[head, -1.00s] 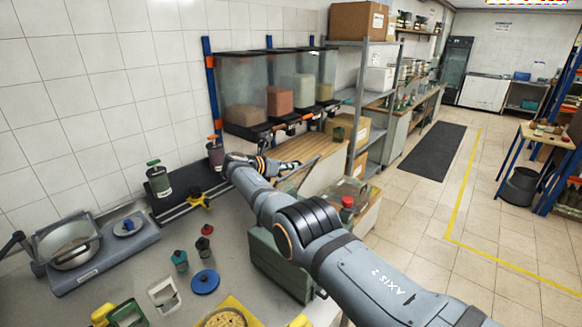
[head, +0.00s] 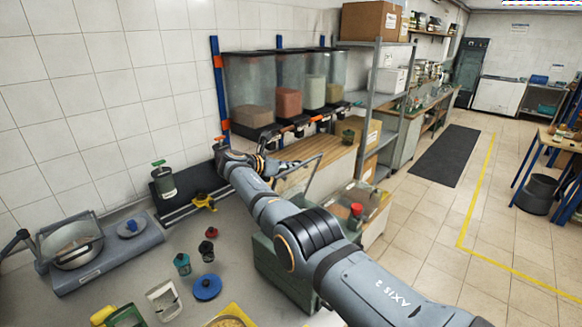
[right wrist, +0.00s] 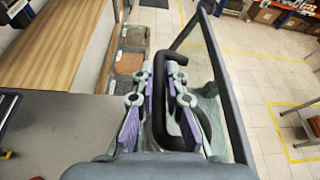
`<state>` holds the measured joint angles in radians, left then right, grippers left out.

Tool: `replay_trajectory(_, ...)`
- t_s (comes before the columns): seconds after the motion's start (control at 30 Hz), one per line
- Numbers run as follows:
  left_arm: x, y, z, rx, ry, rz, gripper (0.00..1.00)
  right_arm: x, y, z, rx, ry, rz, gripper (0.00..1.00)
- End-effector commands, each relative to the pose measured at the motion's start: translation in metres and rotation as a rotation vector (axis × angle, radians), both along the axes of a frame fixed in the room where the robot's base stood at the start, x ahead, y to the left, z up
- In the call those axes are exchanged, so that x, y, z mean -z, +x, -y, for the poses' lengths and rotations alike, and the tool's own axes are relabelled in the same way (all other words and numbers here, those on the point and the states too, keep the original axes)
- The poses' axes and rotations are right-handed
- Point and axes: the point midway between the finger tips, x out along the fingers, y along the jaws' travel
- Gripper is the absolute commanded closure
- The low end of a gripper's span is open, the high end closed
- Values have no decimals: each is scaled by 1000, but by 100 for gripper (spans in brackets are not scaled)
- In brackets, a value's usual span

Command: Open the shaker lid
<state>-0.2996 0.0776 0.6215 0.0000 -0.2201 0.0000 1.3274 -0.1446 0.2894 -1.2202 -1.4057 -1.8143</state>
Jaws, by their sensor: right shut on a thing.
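The shaker is a green box (head: 268,262) on the counter, partly hidden behind my right arm. Its lid (head: 300,178) is a clear panel in a grey frame, standing tilted up from the box. My right gripper (head: 277,165) is at the lid's upper left side. In the right wrist view, the right gripper (right wrist: 168,78) is shut on the lid's black bent handle (right wrist: 188,130), which lies between the purple-padded fingers. The lid's frame (right wrist: 228,85) runs along their right. My left gripper is not in view.
A red knob (head: 357,209) shows to the right of the arm. A green-capped jar (head: 163,182) stands near the wall, with clear bins (head: 249,85) behind. A scale with a bowl (head: 72,243) and small lidded pots (head: 182,263) are at left. A grey shelf rack (head: 372,95) stands behind.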

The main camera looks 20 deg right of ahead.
Motion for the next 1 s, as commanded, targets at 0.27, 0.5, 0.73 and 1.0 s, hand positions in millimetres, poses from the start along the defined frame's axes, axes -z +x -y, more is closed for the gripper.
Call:
replay_trajectory(0.27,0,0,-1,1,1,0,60,1,0,-1,-1,3,-2,83)
replay_trajectory(0.5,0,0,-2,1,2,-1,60,1,0,0,-1,1,0,78)
replay_trajectory(0.73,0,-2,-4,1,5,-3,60,-3,-2,-10,-2,0,1,78)
replay_trajectory(1.0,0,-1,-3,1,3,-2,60,-24,-21,-64,-3,4,0,78)
